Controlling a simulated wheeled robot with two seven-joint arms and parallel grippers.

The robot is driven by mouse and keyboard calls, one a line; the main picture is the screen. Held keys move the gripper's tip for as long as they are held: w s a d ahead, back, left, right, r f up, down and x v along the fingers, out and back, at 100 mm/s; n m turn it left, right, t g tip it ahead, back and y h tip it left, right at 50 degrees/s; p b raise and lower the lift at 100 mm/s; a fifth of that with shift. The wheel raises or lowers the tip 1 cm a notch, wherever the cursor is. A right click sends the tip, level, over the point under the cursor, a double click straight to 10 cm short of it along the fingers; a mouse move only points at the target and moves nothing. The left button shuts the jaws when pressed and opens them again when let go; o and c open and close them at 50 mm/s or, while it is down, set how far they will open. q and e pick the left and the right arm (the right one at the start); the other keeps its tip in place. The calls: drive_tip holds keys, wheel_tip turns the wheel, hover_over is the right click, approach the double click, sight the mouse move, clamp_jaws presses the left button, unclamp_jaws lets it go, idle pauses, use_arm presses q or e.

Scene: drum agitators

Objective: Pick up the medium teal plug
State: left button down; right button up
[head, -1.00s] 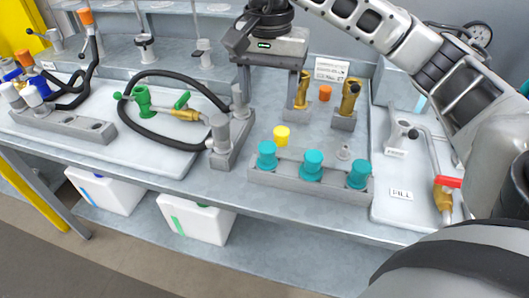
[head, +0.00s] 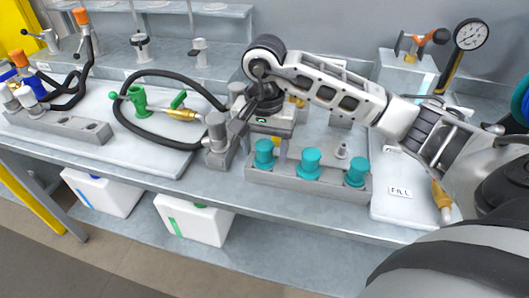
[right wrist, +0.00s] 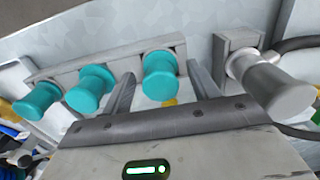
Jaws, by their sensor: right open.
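Three teal plugs stand upright in a grey block (head: 335,188) at the front of the bench: a left one (head: 264,153), a middle one (head: 306,164) and a right one (head: 356,171) in the head view. The middle one looks widest; which is medium is hard to tell. My right gripper (head: 262,138) is low, just behind the left plug, open and empty. In the right wrist view that same plug (right wrist: 160,75) shows between the fingers, apart from both; the other two plugs lie to the left. My left gripper is not in view.
A grey holder with grey cylinders (head: 216,128) stands close left of my right gripper. A yellow piece (right wrist: 170,102) lies behind the block, mostly hidden. A black hose (head: 185,75) loops at the left. A FILL label (head: 400,191) marks the white board at the right.

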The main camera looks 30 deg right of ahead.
drive_tip(key=shift+f, duration=0.1)
drive_tip(key=c, duration=1.1)
drive_tip(key=shift+r+b, duration=0.3)
drive_tip(key=shift+r, duration=0.4)
drive_tip(key=w+a+r, duration=0.1)
drive_tip(key=a+r, duration=0.3)
drive_tip(key=w+a+r, duration=0.2)
drive_tip(key=a+r, duration=0.1)
drive_tip(key=a, duration=0.2)
drive_tip(key=w+a+r, duration=0.1)
drive_tip(key=a+r, duration=0.3)
drive_tip(key=shift+w+a+r+b, duration=0.2)
drive_tip(key=shift+r+b, duration=0.15)
